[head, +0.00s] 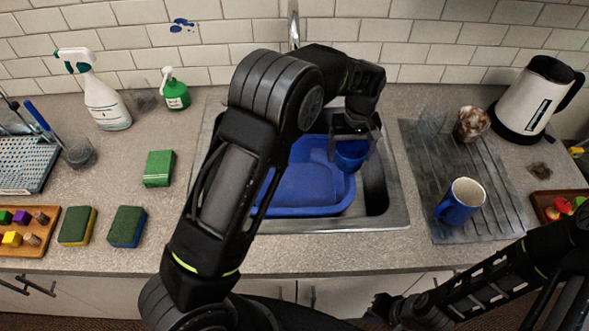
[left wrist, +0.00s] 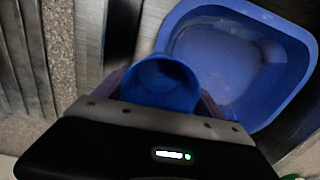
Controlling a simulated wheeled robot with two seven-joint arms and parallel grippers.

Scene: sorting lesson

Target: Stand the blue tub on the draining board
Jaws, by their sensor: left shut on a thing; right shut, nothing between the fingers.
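The small round blue tub (head: 351,158) is held by my left gripper (head: 352,146) above the right side of the sink. In the left wrist view the tub (left wrist: 160,84) sits between the two fingers, its open top facing the camera. My left gripper is shut on it. The grey grooved draining board (head: 480,222) lies right of the sink, apart from the tub. My right gripper (head: 383,306) is shut and empty, low in front of the counter edge.
A large blue basin (head: 335,203) is in the metal sink (head: 396,206). On the draining board stand a blue mug (head: 460,203), a brown-and-white glass (head: 471,124) and a clear glass (head: 433,120). A kettle (head: 535,98) stands to the right. The board's middle is bare.

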